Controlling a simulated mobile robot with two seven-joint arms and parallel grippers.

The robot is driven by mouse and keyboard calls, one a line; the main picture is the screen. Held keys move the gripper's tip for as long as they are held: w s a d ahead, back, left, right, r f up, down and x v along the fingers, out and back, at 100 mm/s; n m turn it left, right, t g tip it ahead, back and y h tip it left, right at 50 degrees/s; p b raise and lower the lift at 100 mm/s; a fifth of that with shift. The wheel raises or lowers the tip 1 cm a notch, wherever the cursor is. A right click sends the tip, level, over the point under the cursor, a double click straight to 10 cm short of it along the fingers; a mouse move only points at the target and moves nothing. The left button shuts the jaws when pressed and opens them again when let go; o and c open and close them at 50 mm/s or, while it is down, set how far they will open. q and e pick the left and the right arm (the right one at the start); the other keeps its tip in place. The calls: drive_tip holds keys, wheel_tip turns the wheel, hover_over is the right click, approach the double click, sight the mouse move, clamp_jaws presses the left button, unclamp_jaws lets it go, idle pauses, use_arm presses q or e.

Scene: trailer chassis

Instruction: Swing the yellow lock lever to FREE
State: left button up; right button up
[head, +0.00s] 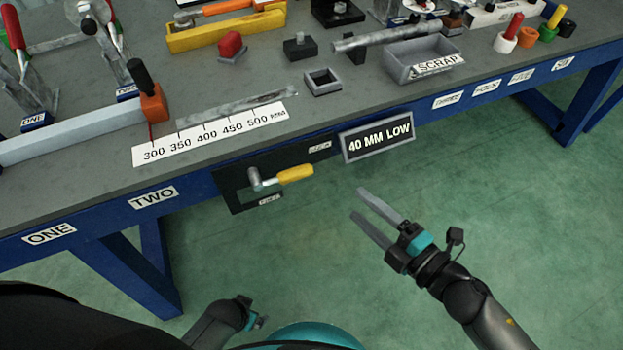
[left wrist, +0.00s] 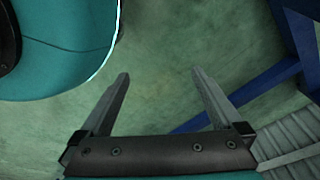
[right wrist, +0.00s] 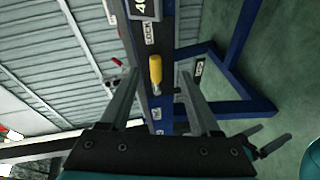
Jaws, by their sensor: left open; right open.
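The lock lever has a yellow handle (head: 295,174) on a grey pivot (head: 254,180), on a dark plate (head: 232,189) at the bench front. The handle points right, toward the LOCK label (head: 320,147); another label (head: 270,199), apparently FREE, sits below the pivot. My right gripper (head: 358,202) is open and empty, to the right of and apart from the handle. In the right wrist view the yellow handle (right wrist: 155,70) shows between the fingers, farther off. My left gripper (left wrist: 160,74) is open and empty over the floor, low beside my base.
A "40 MM LOW" sign (head: 379,140) hangs on the bench edge just right of the plate. The blue bench frame (head: 150,203) runs along the front. A grey scrap bin (head: 425,63) and other parts stand on top. The green floor before the bench is clear.

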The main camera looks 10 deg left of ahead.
sight(301, 178)
drive_tip(key=w+a+n, duration=0.1)
drive_tip(key=a, duration=0.3)
drive_tip(key=w+a+g+y+b, duration=0.1)
drive_tip(key=w+a, duration=0.1)
drive_tip(key=a, duration=0.2)
drive_tip(key=w+a+n, duration=0.1)
drive_tip(key=w+a, duration=0.1)
drive_tip(key=a, duration=0.2)
drive_tip(key=shift+w+a+f+n+g+y+b, duration=0.15)
drive_tip(key=shift+a+f+n+g+y+b, duration=0.15)
drive_tip(key=shift+a+f+y, duration=0.1)
use_arm(q)
drive_tip(key=shift+w+d+r, duration=0.4)
drive_tip(key=shift+w+d, duration=0.1)
drive_tip(key=shift+w, duration=0.1)
drive_tip(key=shift+w+d+r, duration=0.4)
drive_tip(key=shift+w+d, duration=0.05)
drive_tip(key=shift+w, duration=0.15)
use_arm(e)
drive_tip(key=shift+x, duration=0.8)
drive_tip(key=shift+r, duration=0.1)
clamp_jaws()
